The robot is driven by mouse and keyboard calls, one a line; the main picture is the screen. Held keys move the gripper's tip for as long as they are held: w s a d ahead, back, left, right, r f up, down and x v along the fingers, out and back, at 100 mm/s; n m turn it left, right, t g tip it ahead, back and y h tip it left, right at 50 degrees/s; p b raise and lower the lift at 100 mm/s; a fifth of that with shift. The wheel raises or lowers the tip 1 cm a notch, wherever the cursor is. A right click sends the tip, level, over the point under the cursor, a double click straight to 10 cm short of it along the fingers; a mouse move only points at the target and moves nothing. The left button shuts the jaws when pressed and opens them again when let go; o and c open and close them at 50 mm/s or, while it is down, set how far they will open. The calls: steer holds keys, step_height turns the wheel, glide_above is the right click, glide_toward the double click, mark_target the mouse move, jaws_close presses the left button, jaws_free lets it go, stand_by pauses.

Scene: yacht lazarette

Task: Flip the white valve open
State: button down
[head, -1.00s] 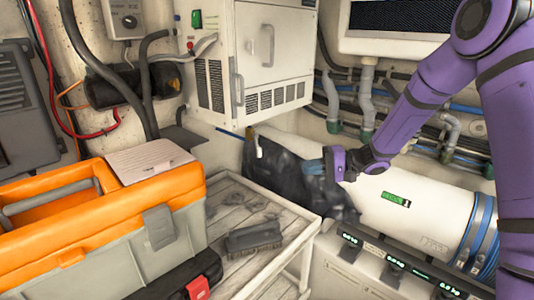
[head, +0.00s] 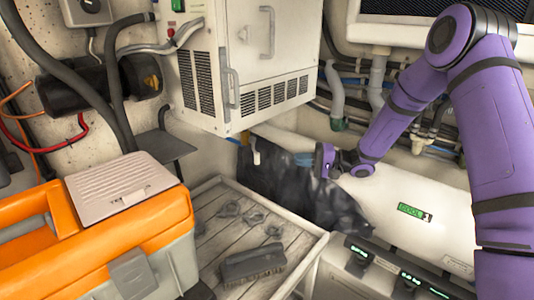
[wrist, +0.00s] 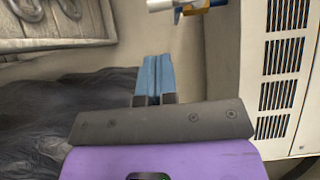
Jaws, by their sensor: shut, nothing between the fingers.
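The white valve handle (head: 256,157) hangs by the wall below the white cabinet, above the dark crumpled cloth. In the wrist view the white handle (wrist: 160,4) is cut by the top edge, beside a blue and brass-coloured fitting (wrist: 200,8). My gripper (head: 292,159) is to the right of the valve in the head view, over the dark cloth, with a gap between them. Its blue fingers (wrist: 153,62) are shut together and empty. In the wrist view they point up toward the handle without touching it.
The white cabinet (head: 245,60) stands above and close to the valve. The dark cloth (head: 300,195) drapes beneath my gripper beside a white cylinder (head: 400,190). A slatted tray (head: 215,235) holding a brush (head: 253,263) and an orange toolbox (head: 130,225) are in front.

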steer(key=w+a, duration=0.1)
steer(key=a, duration=0.9)
steer(key=shift+w, duration=0.4)
steer(key=shift+s+a+f+m+y, duration=0.2)
steer(key=shift+s+m+y, duration=0.15)
steer(key=shift+m, duration=0.25)
steer(key=s+a+r+m+t, duration=0.1)
steer(key=s+a+m+t, duration=0.2)
steer(key=m, duration=0.6)
steer(key=s+a+r+m+t+y, duration=0.1)
steer(key=s+a+r+m+t, duration=0.1)
steer(key=m+t, duration=0.6)
steer(key=shift+s+a+r+m, duration=0.25)
steer(key=shift+s+a+m, duration=0.2)
steer(key=shift+m, duration=0.55)
steer(key=shift+r+y, duration=0.1)
steer(key=shift+y, duration=0.25)
